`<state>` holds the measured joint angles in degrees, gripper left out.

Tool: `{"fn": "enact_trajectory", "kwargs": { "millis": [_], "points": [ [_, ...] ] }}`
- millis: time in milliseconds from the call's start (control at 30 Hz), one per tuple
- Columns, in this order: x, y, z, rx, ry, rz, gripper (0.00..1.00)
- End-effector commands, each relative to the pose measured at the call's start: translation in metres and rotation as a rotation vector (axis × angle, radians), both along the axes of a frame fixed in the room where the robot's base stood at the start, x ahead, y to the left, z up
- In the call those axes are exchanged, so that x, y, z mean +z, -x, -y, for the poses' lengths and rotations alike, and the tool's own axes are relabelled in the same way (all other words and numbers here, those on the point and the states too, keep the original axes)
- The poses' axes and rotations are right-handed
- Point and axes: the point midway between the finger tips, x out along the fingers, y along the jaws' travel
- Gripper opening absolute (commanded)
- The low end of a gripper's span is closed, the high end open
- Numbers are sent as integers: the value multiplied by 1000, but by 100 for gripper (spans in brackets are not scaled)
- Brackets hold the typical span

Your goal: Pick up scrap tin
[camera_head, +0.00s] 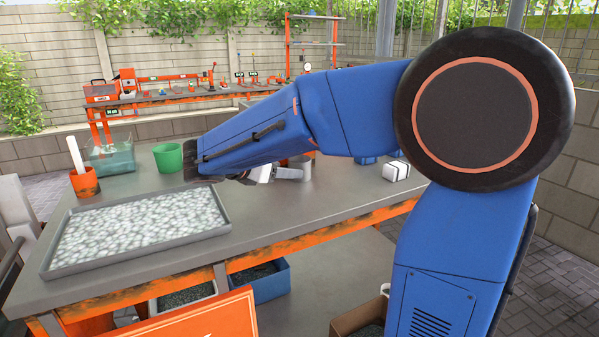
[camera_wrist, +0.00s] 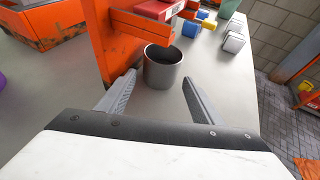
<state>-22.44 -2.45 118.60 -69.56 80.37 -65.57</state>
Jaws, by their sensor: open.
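The scrap tin is probably the grey, open-topped metal cup (camera_wrist: 163,70) standing upright on the table in the wrist view. It is ahead of my gripper (camera_wrist: 159,77), roughly centred between the two fingers. The fingers are open with nothing held; I cannot tell whether the tips reach beside the tin. In the head view, my gripper (camera_head: 289,174) is low over the table, partly hidden by my blue arm. The grey tin (camera_head: 304,163) shows just behind the fingers there.
In the wrist view, an orange stand (camera_wrist: 135,22) rises close beside and behind the tin. A white block (camera_wrist: 233,43) lies further right. In the head view, a shallow pellet tray (camera_head: 222,229), a green cup (camera_head: 168,158) and an orange pot (camera_head: 85,183) are left.

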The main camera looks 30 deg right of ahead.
Motion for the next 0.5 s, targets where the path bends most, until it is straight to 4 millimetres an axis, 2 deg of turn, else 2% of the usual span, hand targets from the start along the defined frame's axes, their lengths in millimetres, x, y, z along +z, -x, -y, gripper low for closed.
{"fn": "enact_trajectory", "kwargs": {
  "millis": [267,500],
  "points": [
    [-19,-8,26,-4,0,-2,60],
    [-25,-15,41,-1,0,1,60]
  ]
}}
